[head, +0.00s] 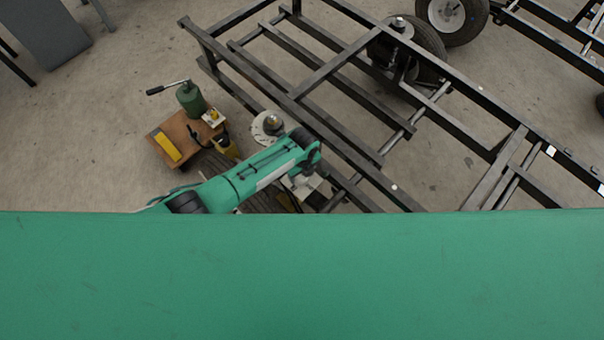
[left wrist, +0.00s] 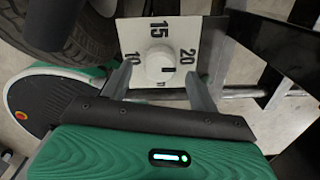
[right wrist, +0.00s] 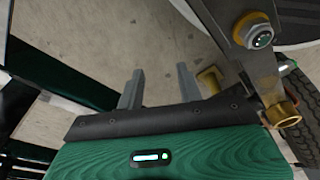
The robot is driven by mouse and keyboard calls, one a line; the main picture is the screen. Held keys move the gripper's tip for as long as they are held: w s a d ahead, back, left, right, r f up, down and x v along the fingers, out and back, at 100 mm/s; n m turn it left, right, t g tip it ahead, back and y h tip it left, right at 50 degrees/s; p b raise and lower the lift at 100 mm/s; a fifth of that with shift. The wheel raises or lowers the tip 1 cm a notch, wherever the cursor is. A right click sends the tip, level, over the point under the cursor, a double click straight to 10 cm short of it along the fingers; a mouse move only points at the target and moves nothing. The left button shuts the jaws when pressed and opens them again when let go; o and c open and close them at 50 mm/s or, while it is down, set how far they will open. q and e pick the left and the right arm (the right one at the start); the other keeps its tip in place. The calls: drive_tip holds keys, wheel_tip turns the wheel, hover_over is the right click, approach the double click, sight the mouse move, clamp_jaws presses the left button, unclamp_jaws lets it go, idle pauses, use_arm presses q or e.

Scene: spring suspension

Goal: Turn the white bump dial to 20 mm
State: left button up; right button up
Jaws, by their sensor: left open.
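The white bump dial (left wrist: 160,66) is a round white knob on a white plate (left wrist: 133,35) in the left wrist view. The plate is printed with 10, 15 and 20. A short dark mark shows at the knob's right side, close to the 20. My left gripper (left wrist: 160,88) is open, with one finger on each side of the knob; I cannot tell whether they touch it. In the head view my left arm largely hides the dial. My right gripper (right wrist: 158,88) is open and empty in the right wrist view and is out of the head view.
A black steel frame (head: 335,70) with wheels fills the right of the head view. A wooden board (head: 172,138) with a green bottle jack (head: 190,98) is left of my left arm. In the right wrist view, a brass fitting (right wrist: 285,113) is close to the right gripper.

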sight(302, 176)
use_arm(q)
drive_tip(key=shift+r+p, duration=0.3)
drive_tip(key=shift+r, duration=1.85)
use_arm(e)
drive_tip(key=shift+s+d+f, duration=0.15)
drive_tip(key=shift+s+f, duration=0.3)
drive_tip(key=shift+f, duration=0.15)
drive_tip(key=shift+s+d+f, duration=0.15)
drive_tip(key=shift+s+f, duration=0.25)
drive_tip(key=shift+f, duration=0.15)
drive_tip(key=shift+r, duration=0.1)
